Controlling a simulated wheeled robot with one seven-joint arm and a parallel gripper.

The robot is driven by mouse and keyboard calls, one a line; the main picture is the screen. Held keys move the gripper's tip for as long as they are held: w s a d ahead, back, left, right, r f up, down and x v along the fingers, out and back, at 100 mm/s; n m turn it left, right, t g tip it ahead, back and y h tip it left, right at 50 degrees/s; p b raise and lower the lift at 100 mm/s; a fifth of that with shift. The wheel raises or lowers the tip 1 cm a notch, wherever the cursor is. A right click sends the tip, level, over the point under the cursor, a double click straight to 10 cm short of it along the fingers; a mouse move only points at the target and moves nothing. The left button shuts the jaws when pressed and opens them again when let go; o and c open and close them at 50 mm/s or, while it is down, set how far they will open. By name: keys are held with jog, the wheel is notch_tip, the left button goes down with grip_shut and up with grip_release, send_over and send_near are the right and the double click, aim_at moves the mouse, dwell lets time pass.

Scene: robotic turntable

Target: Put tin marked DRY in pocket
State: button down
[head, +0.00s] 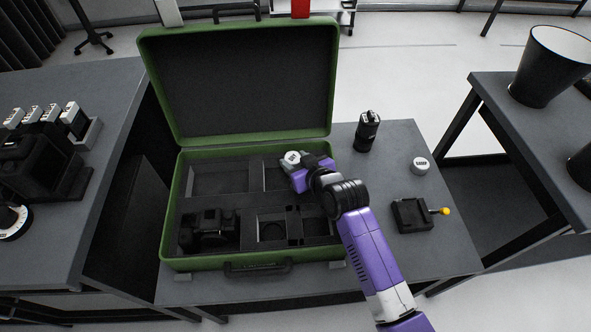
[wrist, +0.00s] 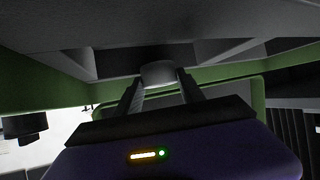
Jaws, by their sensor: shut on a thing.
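My gripper (head: 297,168) is shut on a small pale tin (head: 291,157) with a dark label on its lid. The label is too small to read for certain. The tin is held over the back right part of the open green case (head: 172,205). In the wrist view the tin (wrist: 158,72) sits between the two fingers, and the dark insert with its pockets shows beyond it. The pocket right under the tin is partly hidden by my gripper. A second pale tin (head: 420,166), also labelled, stands on the table right of the case.
The case's lid (head: 240,80) stands open at the back. A black camera (head: 209,229) lies in the front left pocket. A black cylinder (head: 367,132) and a black device with a yellow knob (head: 411,214) stand on the table at right. The back left pocket (head: 220,176) looks empty.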

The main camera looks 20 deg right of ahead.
jog(key=shift+f+b, duration=0.3)
jog(key=shift+f, duration=1.7)
jog(key=shift+f, duration=0.15)
jog(key=c, duration=0.7)
grip_release()
jog(key=p+v, duration=0.1)
jog(key=v, duration=0.6)
jog(key=shift+s+r, duration=0.25)
jog(key=shift+r, duration=0.05)
